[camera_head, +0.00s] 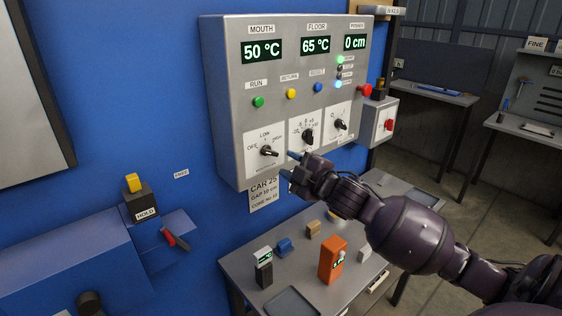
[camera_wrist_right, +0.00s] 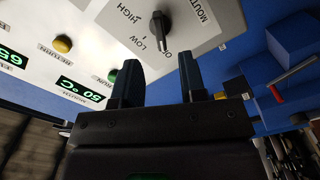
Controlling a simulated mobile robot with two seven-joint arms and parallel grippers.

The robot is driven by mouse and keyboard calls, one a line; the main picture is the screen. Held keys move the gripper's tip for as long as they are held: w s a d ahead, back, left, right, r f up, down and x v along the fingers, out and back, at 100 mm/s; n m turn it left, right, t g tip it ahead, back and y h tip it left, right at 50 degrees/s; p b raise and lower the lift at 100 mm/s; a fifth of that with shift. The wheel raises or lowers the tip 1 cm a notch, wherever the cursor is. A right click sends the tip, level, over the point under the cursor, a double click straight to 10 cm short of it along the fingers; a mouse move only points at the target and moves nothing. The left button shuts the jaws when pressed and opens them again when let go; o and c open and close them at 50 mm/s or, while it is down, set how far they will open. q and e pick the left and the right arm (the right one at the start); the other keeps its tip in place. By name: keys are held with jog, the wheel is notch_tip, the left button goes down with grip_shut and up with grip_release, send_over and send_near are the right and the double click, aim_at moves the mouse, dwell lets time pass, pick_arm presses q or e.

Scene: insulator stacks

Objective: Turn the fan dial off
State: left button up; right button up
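The fan dial (camera_head: 268,151) is a black knob on a white plate at the lower left of the grey control box, with OFF, LOW and HIGH marks around it. It also shows at the top of the right wrist view (camera_wrist_right: 158,28). My left gripper is out of view.
Two more dials, the middle one (camera_head: 308,137) and the right one (camera_head: 340,124), sit close by. Green (camera_head: 258,102), yellow (camera_head: 291,93) and blue (camera_head: 318,87) buttons are above. Below, a grey table (camera_head: 240,268) holds small blocks and an orange device (camera_head: 332,260).

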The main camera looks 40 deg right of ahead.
jog(key=shift+s+d, duration=0.15)
jog(key=shift+s, duration=2.1)
jog(key=s+a+f+m+g+h+b, duration=0.1)
jog(key=s+f+m, duration=0.15)
jog(key=f, duration=0.65)
jog(key=s+a+f+m+g, duration=0.15)
jog(key=f+m, duration=0.25)
jog(key=f, duration=0.5)
jog(key=s+a+f+m+g, duration=0.2)
jog(key=s+a+f, duration=0.2)
jog(key=s+f, duration=0.3)
jog(key=s+a+f+m+g, duration=0.2)
jog(key=s+a+f+m, duration=0.1)
jog(key=s+f, duration=0.4)
notch_tip(320, 180, down, 3)
jog(key=shift+s+a+f+h+b, duration=0.15)
jog(key=shift+a+h+b, duration=0.25)
jog(key=shift+a, duration=0.5)
jog(key=shift+m, duration=0.35)
